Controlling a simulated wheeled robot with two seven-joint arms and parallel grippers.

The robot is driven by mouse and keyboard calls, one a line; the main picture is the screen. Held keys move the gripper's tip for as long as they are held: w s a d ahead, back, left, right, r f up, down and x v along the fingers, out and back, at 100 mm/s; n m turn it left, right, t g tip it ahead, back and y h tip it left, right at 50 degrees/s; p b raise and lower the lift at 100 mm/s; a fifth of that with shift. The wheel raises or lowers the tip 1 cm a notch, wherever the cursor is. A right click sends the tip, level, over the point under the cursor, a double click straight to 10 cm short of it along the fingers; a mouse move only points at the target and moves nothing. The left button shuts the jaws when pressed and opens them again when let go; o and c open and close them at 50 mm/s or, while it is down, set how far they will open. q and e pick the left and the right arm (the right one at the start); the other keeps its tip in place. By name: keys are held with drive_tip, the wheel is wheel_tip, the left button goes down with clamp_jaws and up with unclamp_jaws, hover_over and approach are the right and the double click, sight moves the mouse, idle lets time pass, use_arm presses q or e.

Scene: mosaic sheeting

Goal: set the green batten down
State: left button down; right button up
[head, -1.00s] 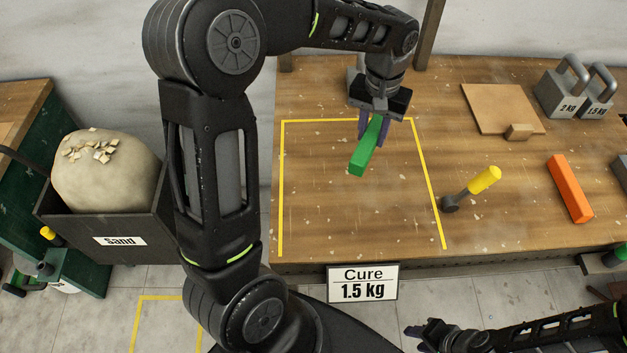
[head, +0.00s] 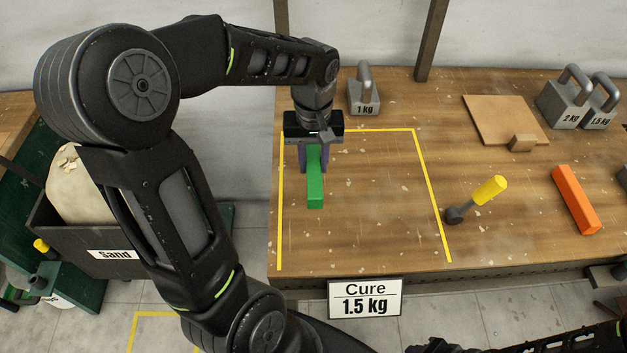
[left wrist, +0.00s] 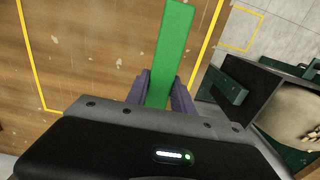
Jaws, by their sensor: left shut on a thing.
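The green batten (head: 315,189) is in my left gripper (head: 313,163), between its purple fingers, over the left part of the yellow-taped square (head: 349,131) on the wooden bench. Its free end points toward the bench's front edge. In the left wrist view the batten (left wrist: 174,45) runs out from between the fingers (left wrist: 158,92), inside the yellow tape line. I cannot tell whether its underside touches the bench. The gripper hides its rear end. My right gripper (head: 430,347) shows only in part at the bottom edge, apart from the batten.
A 1 kg weight (head: 364,95) stands just behind the square. A yellow-handled mallet (head: 478,198) lies by its right tape line. An orange batten (head: 576,200), a brown board (head: 500,115) and further weights (head: 565,102) are to the right. The square is otherwise clear.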

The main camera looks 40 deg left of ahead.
sight(314, 160)
use_arm(q)
drive_tip(key=shift+f, duration=1.15)
drive_tip(key=shift+f, duration=1.85)
drive_tip(key=shift+f, duration=0.2)
drive_tip(key=c, duration=1.1)
unclamp_jaws()
drive_tip(key=shift+r, duration=0.15)
wheel_tip(314, 160, up, 12)
drive_tip(key=shift+r, duration=0.1)
